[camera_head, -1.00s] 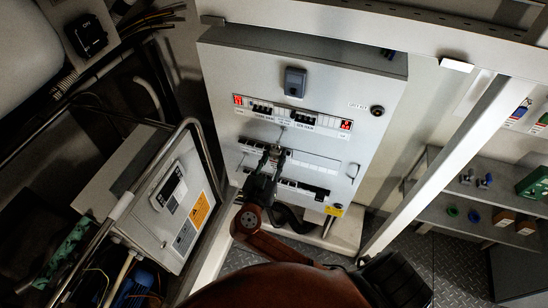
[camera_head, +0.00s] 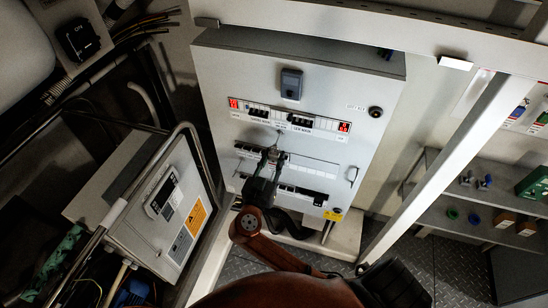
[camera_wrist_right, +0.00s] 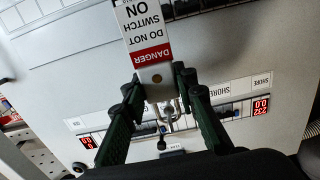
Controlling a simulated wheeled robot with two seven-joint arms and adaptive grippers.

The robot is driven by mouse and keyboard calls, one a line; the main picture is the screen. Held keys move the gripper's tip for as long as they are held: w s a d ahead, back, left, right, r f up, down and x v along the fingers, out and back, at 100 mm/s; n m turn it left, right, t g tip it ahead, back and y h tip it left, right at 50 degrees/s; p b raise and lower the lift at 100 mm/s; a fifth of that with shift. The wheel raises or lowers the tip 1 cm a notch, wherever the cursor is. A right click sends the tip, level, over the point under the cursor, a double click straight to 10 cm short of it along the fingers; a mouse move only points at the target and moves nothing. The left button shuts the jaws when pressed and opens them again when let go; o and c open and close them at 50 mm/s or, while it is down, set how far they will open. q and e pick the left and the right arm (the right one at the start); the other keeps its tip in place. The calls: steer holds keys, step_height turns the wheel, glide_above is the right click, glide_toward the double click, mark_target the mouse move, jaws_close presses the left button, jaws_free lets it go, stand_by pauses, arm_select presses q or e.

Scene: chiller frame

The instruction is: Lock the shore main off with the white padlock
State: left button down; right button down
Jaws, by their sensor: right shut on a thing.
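My right gripper (camera_head: 271,155) is in front of the lower half of the grey switch panel (camera_head: 360,75). In the right wrist view the gripper (camera_wrist_right: 158,82) is shut on the white padlock (camera_wrist_right: 156,72), between its dark green fingers. A red and white danger tag (camera_wrist_right: 150,30) shows above it, its text upside down. A metal shackle (camera_wrist_right: 170,108) shows below the white body. The shore main breaker (camera_head: 259,113) is on the left of the panel's upper row, above the gripper. Its lever position is too small to tell. My left gripper is not in view.
The gen main breaker (camera_head: 301,121) is just right of the shore main. A blue-grey box (camera_head: 291,84) is above the row. A lower breaker row (camera_head: 310,163) is behind the gripper. A control cabinet (camera_head: 165,215) with a tube rail is at left, shelves (camera_head: 460,205) at right.

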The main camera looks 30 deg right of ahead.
steer(key=c, duration=1.5)
jaws_free()
steer(key=shift+o, duration=0.2)
steer(key=v, duration=1.2)
